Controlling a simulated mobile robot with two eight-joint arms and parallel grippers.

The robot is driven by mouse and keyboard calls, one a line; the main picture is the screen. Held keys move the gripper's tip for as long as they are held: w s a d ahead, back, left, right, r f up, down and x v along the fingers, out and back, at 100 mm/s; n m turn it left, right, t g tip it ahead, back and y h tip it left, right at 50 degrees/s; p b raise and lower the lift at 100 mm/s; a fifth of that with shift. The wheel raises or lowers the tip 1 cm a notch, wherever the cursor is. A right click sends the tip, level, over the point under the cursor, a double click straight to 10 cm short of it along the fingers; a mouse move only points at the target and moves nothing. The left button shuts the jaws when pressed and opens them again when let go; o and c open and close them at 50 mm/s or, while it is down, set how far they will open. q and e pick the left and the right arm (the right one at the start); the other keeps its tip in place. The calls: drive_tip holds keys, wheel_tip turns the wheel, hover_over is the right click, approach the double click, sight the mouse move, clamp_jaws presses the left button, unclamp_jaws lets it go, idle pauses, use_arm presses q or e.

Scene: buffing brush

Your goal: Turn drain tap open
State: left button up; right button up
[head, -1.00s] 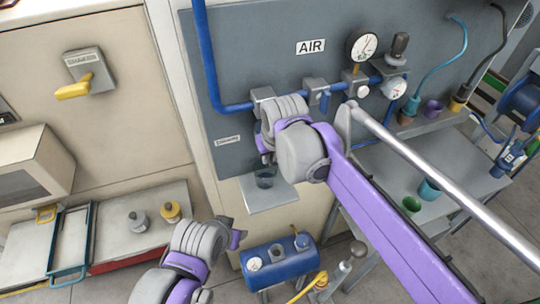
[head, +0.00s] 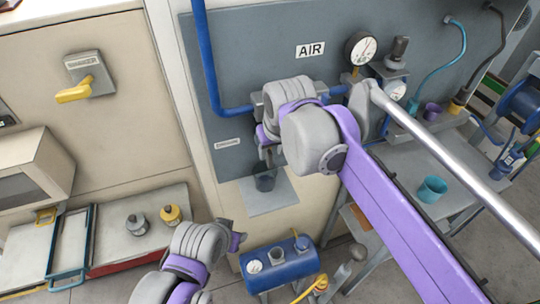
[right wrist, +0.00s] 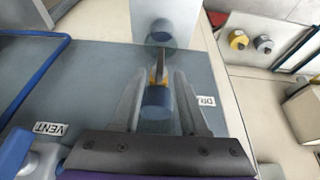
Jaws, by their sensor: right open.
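In the head view my right gripper (head: 267,152) is at the grey panel, above a small cup, and my arm hides the tap. My left gripper (head: 236,240) is low in the head view; its jaws are not clear.
A glass cup (head: 265,182) stands on a small shelf (head: 285,201) below the panel. Blue air pipe (head: 208,60) and gauges (head: 361,47) surround my right arm. A blue tank (head: 282,266) stands below. A VENT label (right wrist: 48,128) is nearby.

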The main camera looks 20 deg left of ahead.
drive_tip(key=v, duration=0.5)
idle(0.3)
drive_tip(key=s+d+f+m+t, duration=0.15)
drive_tip(key=d+f, duration=0.25)
drive_tip(key=d, duration=0.4)
drive_tip(key=s+d+f+m+g, duration=0.15)
drive_tip(key=d+f, duration=0.25)
drive_tip(key=d, duration=0.4)
drive_tip(key=s+d+f+m+t+h, duration=0.2)
drive_tip(key=s+d+f+m, duration=0.1)
drive_tip(key=s+d+f, duration=0.8)
drive_tip(key=shift+d+f+m, duration=0.4)
drive_tip(key=shift+d+f, duration=0.1)
drive_tip(key=shift+d, duration=0.25)
